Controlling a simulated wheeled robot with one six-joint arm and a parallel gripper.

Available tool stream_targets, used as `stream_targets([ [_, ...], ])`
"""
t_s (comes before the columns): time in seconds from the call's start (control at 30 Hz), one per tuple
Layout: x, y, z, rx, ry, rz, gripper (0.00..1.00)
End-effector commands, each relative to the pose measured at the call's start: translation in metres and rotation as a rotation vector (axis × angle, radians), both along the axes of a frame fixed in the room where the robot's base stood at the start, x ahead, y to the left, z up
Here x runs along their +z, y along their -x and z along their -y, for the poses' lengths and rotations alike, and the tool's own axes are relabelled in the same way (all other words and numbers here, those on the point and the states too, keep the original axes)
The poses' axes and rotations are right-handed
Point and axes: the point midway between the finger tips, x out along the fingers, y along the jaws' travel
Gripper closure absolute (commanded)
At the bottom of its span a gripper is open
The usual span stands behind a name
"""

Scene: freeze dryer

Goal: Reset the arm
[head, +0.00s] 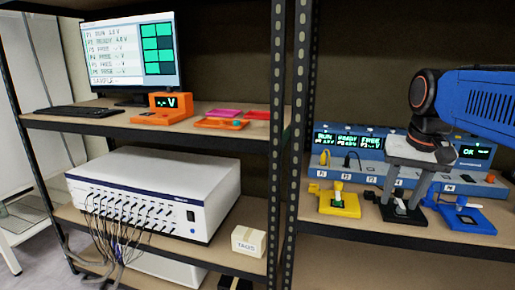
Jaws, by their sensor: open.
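My arm comes in from the right edge, blue with a black wrist. My grey gripper (404,196) points down at the right shelf. Its two fingers are apart, and I see nothing held between them. The fingertips are just above or around a small black fixture (402,213), which they partly hide. I cannot tell whether they touch it. A yellow fixture (339,205) sits to the left of the gripper and a blue fixture (467,217) to the right.
A blue station (372,173) with small displays stands behind the fixtures. A dark upright post (299,120) divides the shelves. On the left are a monitor (130,55), an orange meter (165,105), a white cabled instrument (160,185) and a TAGS box (248,241).

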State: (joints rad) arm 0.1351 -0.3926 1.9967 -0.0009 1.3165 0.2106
Motion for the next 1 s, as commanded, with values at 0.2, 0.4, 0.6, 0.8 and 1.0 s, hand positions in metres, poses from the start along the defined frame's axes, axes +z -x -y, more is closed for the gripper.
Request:
stream_targets([
  [0.2, -0.054, 0.057, -0.024, 0.125, 0.027, 0.069, 0.59],
  [0.4, -0.110, 0.103, -0.039, 0.234, 0.053, 0.128, 0.59],
  [0.6, -0.153, 0.134, -0.048, 0.312, 0.072, 0.173, 0.59],
  [0.8, -0.168, 0.143, -0.050, 0.339, 0.080, 0.189, 0.59],
  [1.0, -0.168, 0.143, -0.050, 0.340, 0.080, 0.189, 0.59],
])
